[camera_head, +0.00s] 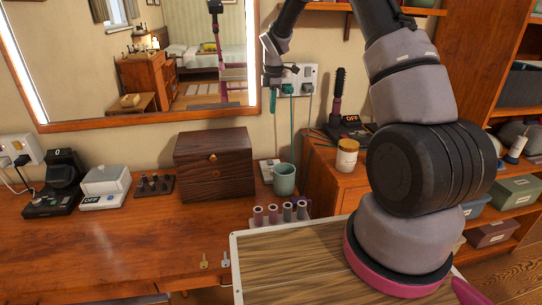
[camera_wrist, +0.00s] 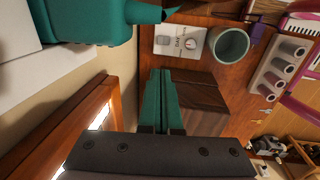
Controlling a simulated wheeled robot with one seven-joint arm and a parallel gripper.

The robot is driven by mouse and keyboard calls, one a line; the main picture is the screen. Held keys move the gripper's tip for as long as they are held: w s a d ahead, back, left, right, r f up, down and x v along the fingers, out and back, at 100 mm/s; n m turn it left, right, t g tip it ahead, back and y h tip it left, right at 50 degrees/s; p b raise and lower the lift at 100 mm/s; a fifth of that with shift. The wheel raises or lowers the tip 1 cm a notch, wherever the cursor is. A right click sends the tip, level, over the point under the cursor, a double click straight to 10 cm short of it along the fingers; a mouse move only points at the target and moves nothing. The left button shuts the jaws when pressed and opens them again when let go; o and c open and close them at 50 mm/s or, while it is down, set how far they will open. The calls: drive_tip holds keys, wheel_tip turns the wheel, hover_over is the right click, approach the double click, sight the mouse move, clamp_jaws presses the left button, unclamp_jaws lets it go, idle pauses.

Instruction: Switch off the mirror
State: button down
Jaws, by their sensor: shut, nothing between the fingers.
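The mirror (camera_head: 140,60) hangs on the wall at the left in a wooden frame. Bright white strips glow along its left and right edges, so its light is on. In the wrist view its frame (camera_wrist: 65,125) and part of a lit strip (camera_wrist: 100,117) show at the lower left. My gripper (camera_head: 270,104) hangs just right of the mirror's right edge, in front of the wall sockets. In the wrist view its teal fingers (camera_wrist: 160,72) are together and hold nothing. I cannot make out a switch on the mirror.
A wall socket panel (camera_head: 309,73) with teal plugs is close behind my gripper; a large teal plug (camera_wrist: 90,20) shows in the wrist view. Below are a dark wooden box (camera_head: 215,168), a green mug (camera_head: 284,180) and a small white dial device (camera_wrist: 180,42).

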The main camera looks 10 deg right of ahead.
sight(271, 160)
drive_tip(key=f, duration=0.7)
drive_tip(key=w+f, duration=0.1)
drive_tip(key=f, duration=0.6)
drive_tip(key=w+f, duration=0.1)
drive_tip(key=f, duration=0.6)
drive_tip(key=shift+w+f, duration=0.25)
drive_tip(key=shift+f, duration=0.15)
drive_tip(key=shift+w+f, duration=0.1)
drive_tip(key=shift+f, duration=0.55)
